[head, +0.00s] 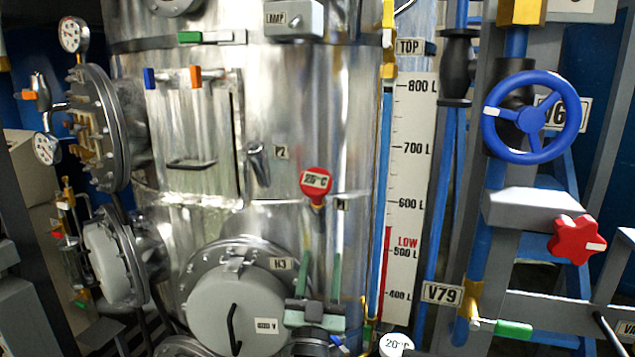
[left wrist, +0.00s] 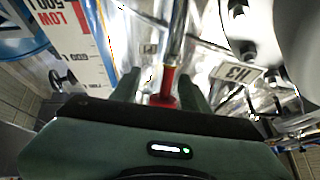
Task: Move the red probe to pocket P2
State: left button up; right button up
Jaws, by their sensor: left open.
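The red probe (head: 316,182) has a round red head reading about 25 °C and sits on the steel vessel beside a small label, partly hidden, that seems to read P1. Pocket P2 (head: 258,165) is a short tilted metal stub up and left of the probe, next to its P2 label (head: 281,153); I see nothing in it. My left gripper (head: 322,256) is open, its green fingers pointing up just below the probe head. In the left wrist view a red part of the probe (left wrist: 163,90) shows between the two fingers. I see no grip on it. My right gripper is out of view.
A level scale (head: 408,180) stands to the right, then a blue handwheel (head: 533,117) and a red star knob (head: 576,240). A white 20 °C dial (head: 395,344) is at the bottom.

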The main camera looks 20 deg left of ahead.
pick_arm(q)
jog(key=n+y, duration=0.2)
send_near(316, 201)
jog(key=shift+t, duration=0.5)
jog(key=p+x, duration=0.1)
jog(key=x, duration=0.8)
jog(key=shift+w+r, duration=0.1)
jog(key=shift+r, duration=0.1)
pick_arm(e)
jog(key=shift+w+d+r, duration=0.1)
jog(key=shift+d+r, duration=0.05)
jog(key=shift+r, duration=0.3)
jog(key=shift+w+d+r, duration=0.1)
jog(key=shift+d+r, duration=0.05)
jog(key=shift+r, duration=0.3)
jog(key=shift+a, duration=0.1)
pick_arm(q)
grip_shut()
